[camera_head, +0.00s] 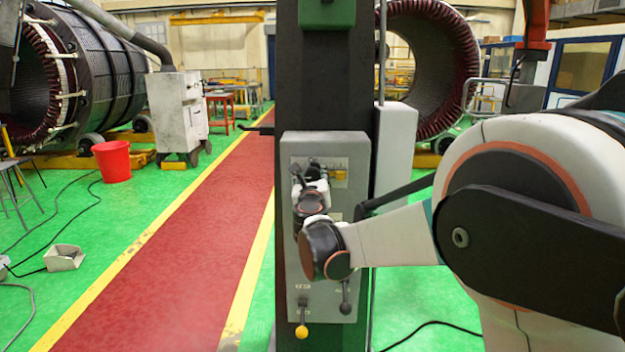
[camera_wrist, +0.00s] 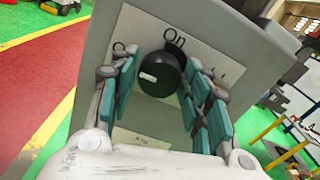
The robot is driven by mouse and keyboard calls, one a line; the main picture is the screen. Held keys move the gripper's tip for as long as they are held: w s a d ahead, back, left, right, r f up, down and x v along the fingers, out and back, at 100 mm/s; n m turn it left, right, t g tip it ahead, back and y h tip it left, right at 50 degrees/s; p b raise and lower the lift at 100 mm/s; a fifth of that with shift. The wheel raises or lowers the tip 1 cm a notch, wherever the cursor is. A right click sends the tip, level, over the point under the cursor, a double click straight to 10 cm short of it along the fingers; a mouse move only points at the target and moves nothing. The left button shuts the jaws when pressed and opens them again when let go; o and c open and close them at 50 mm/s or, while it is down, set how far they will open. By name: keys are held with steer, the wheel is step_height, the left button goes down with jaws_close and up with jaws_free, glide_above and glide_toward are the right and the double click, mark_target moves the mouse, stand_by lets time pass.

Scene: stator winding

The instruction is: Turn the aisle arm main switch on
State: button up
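The switch is a black round knob (camera_wrist: 166,76) on a pale label plate of a grey control box (camera_head: 355,150). "On" is printed above the knob in the wrist view, with other partly hidden marks to the left and right. A white mark on the knob sits on its left side. My gripper (camera_wrist: 159,82) is open, with teal-padded fingers on both sides of the knob. I cannot tell whether the pads touch it. In the head view my gripper (camera_head: 314,180) is at the upper part of the box, and the knob is hidden or too small to make out.
The box is on a dark column (camera_head: 325,75). Below my wrist are a yellow-tipped lever (camera_head: 302,331) and a black-tipped lever (camera_head: 346,306). A red aisle (camera_head: 170,250) with yellow edges lies to the left. A red bucket (camera_head: 112,161) stands on the green floor.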

steer(key=c, duration=0.4)
steer(key=shift+m, duration=0.3)
steer(key=m+p, duration=0.1)
steer(key=m, duration=0.2)
steer(key=m+p, duration=0.1)
steer(key=m, duration=0.4)
steer(key=m+p, duration=0.1)
steer(key=m, duration=0.3)
steer(key=shift+d+m, duration=0.1)
steer(key=shift+m, duration=0.2)
steer(key=m, duration=0.4)
steer(key=shift+f+m+p, duration=0.1)
steer(key=shift+m+p, duration=0.2)
steer(key=shift+p, duration=0.05)
steer(key=o, duration=1.1)
steer(key=shift+c, duration=0.2)
